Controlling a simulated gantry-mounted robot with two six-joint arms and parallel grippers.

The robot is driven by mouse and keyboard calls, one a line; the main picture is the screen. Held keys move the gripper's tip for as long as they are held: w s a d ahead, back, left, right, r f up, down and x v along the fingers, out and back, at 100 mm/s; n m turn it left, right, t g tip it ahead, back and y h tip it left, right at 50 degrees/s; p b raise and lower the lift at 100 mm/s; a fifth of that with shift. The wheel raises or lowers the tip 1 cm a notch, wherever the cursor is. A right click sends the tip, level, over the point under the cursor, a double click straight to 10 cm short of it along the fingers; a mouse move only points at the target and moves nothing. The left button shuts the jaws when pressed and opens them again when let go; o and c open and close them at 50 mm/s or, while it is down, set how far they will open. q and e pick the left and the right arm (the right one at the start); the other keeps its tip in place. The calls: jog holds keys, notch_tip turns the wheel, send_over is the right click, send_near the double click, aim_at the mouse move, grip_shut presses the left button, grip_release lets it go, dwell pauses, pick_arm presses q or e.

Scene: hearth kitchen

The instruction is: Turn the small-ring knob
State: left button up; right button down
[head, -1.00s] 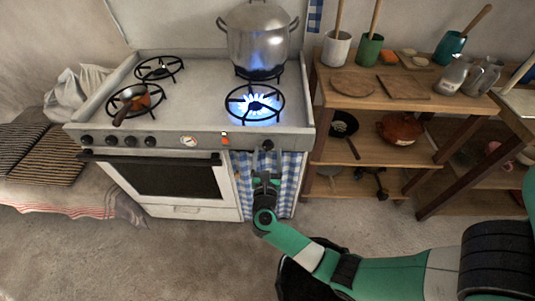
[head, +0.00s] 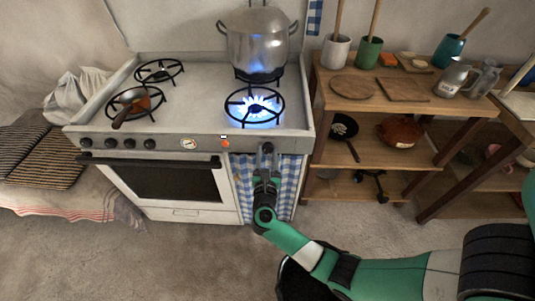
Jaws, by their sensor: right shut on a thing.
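The stove's front panel (head: 205,143) carries several dark knobs at its left end, one of them here (head: 150,143). A single dark knob (head: 267,148) sits at the right end, below the lit front-right burner (head: 254,106). No label shows which knob is for the small ring. My right gripper (head: 266,161) is at this right-end knob from below, in front of the checked towel (head: 291,178), and is shut on it. Its fingers partly cover the knob, and the knob's turn angle is too small to read. My left gripper is not in view.
A steel pot (head: 258,45) stands on the back-right burner, with blue flame under it. A small pan (head: 131,104) sits on the front-left burner, its handle toward the front. The oven handle (head: 150,160) runs left of the towel. A wooden shelf (head: 345,109) stands close on the right.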

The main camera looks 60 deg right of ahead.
jog(key=shift+r+n+p, duration=0.15)
jog(key=shift+n+p, duration=0.85)
jog(key=shift+n, duration=0.3)
jog(key=n+p, duration=0.2)
jog(key=n, duration=0.1)
jog(key=shift+n, duration=0.3)
jog(key=n+p, duration=0.2)
jog(key=n, duration=0.2)
jog(key=shift+n+p, duration=0.75)
jog(key=shift+n, duration=1.05)
jog(key=shift+c, duration=1.8)
grip_release()
